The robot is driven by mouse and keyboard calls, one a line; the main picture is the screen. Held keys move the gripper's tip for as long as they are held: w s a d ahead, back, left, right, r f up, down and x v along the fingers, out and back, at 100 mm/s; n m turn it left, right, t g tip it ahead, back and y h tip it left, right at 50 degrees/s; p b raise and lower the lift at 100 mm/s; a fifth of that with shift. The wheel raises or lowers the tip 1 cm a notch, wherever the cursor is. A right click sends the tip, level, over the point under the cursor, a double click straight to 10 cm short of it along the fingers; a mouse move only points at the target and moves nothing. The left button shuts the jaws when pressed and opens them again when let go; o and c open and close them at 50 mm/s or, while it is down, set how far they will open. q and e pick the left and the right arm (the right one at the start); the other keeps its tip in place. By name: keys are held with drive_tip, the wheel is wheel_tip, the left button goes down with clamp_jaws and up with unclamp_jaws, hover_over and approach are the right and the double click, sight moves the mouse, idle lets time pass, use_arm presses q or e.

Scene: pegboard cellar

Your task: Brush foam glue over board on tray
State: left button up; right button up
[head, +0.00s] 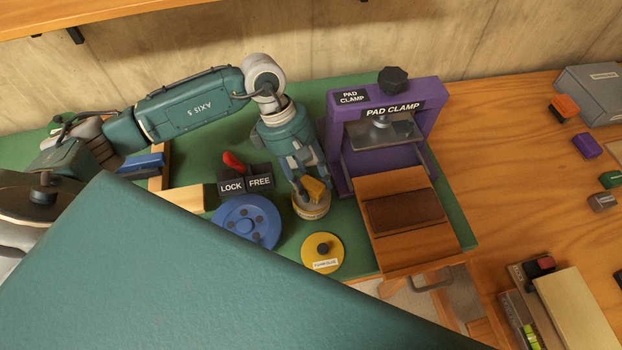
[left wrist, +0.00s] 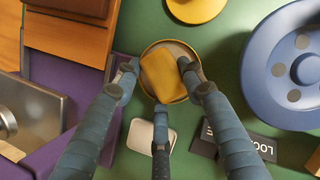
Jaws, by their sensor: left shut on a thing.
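My left gripper (head: 311,188) points down and is shut on a yellow brush (head: 316,190), seen as a yellow block (left wrist: 163,75) in the left wrist view. The brush is at the mouth of a round glue pot (head: 311,211), whose rim (left wrist: 172,44) shows around it; its lower end is hidden. A yellow lid (head: 322,252) with a black knob and a small label lies in front of the pot. A dark brown board (head: 404,212) lies flat on the orange-brown wooden tray (head: 398,257) at the purple pad clamp. My right gripper is not in view.
The purple pad clamp (head: 338,150) stands just right of my left gripper. A blue disc (head: 246,226) and LOCK/FREE plates (head: 245,183) with a red lever sit to its left. Part of my own body covers the lower left. Several small blocks lie on the right bench.

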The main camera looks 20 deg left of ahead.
sight(312, 181)
use_arm(q)
drive_tip(key=shift+s+f+b, duration=0.1)
drive_tip(key=shift+f+b, duration=0.05)
drive_tip(key=shift+b, duration=0.2)
idle(1.3)
drive_tip(key=shift+r+p, duration=1.5)
drive_tip(key=shift+r, duration=2.1)
drive_tip(key=shift+d+r+m, duration=0.2)
drive_tip(key=shift+r+m, duration=0.1)
drive_tip(key=shift+m, duration=0.3)
drive_tip(key=r+m, duration=0.1)
drive_tip(key=m, duration=0.1)
drive_tip(key=s+r+m+g+y, duration=0.1)
drive_tip(key=m, duration=0.1)
drive_tip(key=s+r+m+g, duration=0.1)
drive_tip(key=m, duration=0.1)
drive_tip(key=shift+s+d+r, duration=0.1)
drive_tip(key=shift+d+r, duration=0.05)
drive_tip(key=shift+d, duration=0.25)
wheel_tip(312, 181, up, 5)
drive_tip(key=s+a+m+g+y, duration=0.1)
drive_tip(key=s+a+m+y, duration=0.1)
drive_tip(key=m, duration=0.7)
drive_tip(key=shift+s+a+g+y+b, duration=0.3)
drive_tip(key=shift+s+y, duration=0.15)
drive_tip(key=shift+y, duration=0.35)
